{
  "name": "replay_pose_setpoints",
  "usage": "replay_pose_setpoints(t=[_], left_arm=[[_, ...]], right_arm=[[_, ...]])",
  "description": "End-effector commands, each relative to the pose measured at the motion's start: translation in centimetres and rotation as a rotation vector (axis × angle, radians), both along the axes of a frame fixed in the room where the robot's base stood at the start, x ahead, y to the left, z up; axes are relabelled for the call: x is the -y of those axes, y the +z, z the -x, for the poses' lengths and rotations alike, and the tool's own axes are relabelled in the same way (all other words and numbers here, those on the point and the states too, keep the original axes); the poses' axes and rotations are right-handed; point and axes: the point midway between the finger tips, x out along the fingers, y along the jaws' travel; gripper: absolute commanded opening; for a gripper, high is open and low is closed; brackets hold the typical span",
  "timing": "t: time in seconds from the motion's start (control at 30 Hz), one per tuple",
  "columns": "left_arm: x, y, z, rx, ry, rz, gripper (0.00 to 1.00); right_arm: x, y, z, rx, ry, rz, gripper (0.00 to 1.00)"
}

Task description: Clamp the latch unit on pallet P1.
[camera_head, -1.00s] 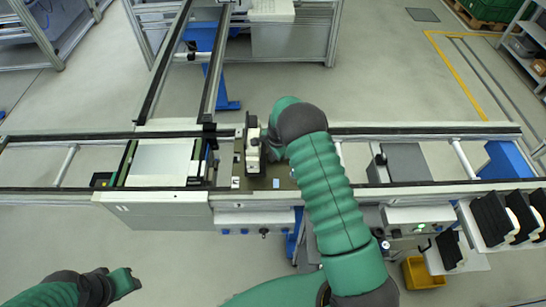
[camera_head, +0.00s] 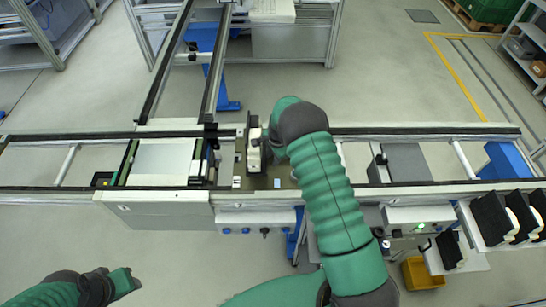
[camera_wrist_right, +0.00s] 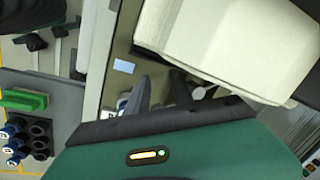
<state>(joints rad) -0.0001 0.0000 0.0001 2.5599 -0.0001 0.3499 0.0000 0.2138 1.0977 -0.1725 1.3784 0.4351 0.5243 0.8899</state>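A white and dark upright unit (camera_head: 254,158), possibly the latch unit, stands over an olive-brown plate (camera_head: 284,174) on the line. I cannot read a pallet label. My right gripper (camera_head: 264,145) is at the unit's right side, its fingers mostly hidden by my wrist. In the right wrist view a large white block (camera_wrist_right: 225,45) fills the upper right, close to the dark fingers (camera_wrist_right: 160,90); whether they touch or grip it is unclear. My left gripper (camera_head: 128,282) is at the lower left, away from the line; its opening does not show clearly.
A pallet with a pale panel (camera_head: 160,162) lies left of the unit. Black and white parts (camera_head: 490,218) stand on a rack at far right. A yellow bin (camera_head: 420,273) is below the line.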

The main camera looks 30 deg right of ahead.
Motion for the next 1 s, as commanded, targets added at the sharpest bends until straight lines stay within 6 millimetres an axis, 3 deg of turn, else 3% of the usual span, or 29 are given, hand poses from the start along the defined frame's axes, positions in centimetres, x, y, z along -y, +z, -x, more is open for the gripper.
replay_pose_setpoints(t=[0.03,0.17,0.47,0.57,0.67,1.0], left_arm=[[0.0,0.0,0.0,0.000,0.000,0.000,0.36],[0.0,0.0,0.0,0.000,0.000,0.000,0.36],[0.0,-0.1,0.0,0.000,0.000,0.000,0.36],[0.0,-0.6,0.0,0.000,0.000,0.000,0.36],[0.0,-1.5,0.0,0.000,0.000,0.000,0.36],[0.0,-4.4,0.0,0.000,0.000,0.000,0.36]], right_arm=[[0.0,0.0,0.0,0.000,0.000,0.000,0.36],[0.2,-0.1,0.0,0.000,-0.001,-0.001,0.51],[0.2,0.0,0.0,0.000,-0.001,-0.001,0.51],[0.2,0.9,0.1,0.002,0.000,0.000,0.51],[0.1,2.8,0.5,0.005,-0.001,0.000,0.51],[0.1,12.5,2.2,0.005,0.000,0.001,0.51]])
